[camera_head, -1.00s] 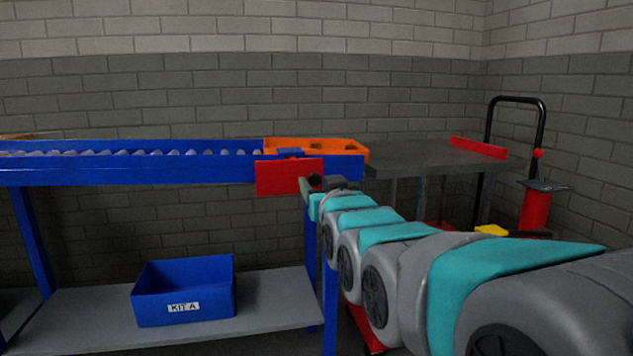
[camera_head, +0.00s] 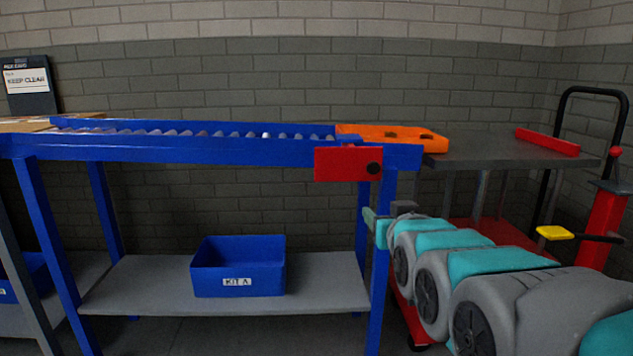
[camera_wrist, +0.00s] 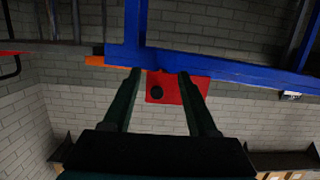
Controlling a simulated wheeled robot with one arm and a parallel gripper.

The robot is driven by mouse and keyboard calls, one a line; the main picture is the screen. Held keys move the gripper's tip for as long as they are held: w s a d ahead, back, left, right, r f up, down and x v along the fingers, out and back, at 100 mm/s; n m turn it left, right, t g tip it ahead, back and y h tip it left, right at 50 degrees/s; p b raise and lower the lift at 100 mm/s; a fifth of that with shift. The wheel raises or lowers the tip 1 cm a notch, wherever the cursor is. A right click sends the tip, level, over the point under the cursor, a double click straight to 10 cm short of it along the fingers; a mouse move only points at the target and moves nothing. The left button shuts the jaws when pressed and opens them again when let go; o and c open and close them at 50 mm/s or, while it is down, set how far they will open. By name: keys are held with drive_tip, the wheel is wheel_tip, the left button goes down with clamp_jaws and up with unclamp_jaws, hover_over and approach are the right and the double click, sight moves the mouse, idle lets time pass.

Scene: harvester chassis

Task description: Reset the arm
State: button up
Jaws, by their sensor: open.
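My arm reaches in from the lower right in the head view, and my gripper (camera_head: 375,228) is at its far end, beside the right front leg of the blue conveyor frame. In the wrist view my gripper (camera_wrist: 158,75) shows two dark fingers spread apart with nothing held between them. A red plate (camera_head: 347,163) with a dark round knob is on the conveyor's front near its right end, above my gripper. The red plate (camera_wrist: 180,88) also shows between and beyond the fingers in the wrist view, which looks upside down.
The blue roller conveyor (camera_head: 200,148) carries an orange piece (camera_head: 400,136) at its right end. A blue KIT A bin (camera_head: 238,266) sits on the grey lower shelf (camera_head: 135,285). A grey-topped red cart (camera_head: 490,152) stands at right. A KEEP CLEAR sign (camera_head: 28,82) is at left.

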drive_tip(key=s+f+g+p, duration=0.3)
drive_tip(key=s+f+g, duration=0.5)
drive_tip(key=s+f, duration=0.45)
drive_tip(key=s+f+g+p, duration=0.1)
drive_tip(key=s+f+g, duration=0.2)
drive_tip(key=s, duration=0.7)
drive_tip(key=s+f+g+p, duration=0.2)
drive_tip(key=s+g, duration=0.4)
drive_tip(key=s, duration=0.4)
drive_tip(key=shift+f, duration=0.9)
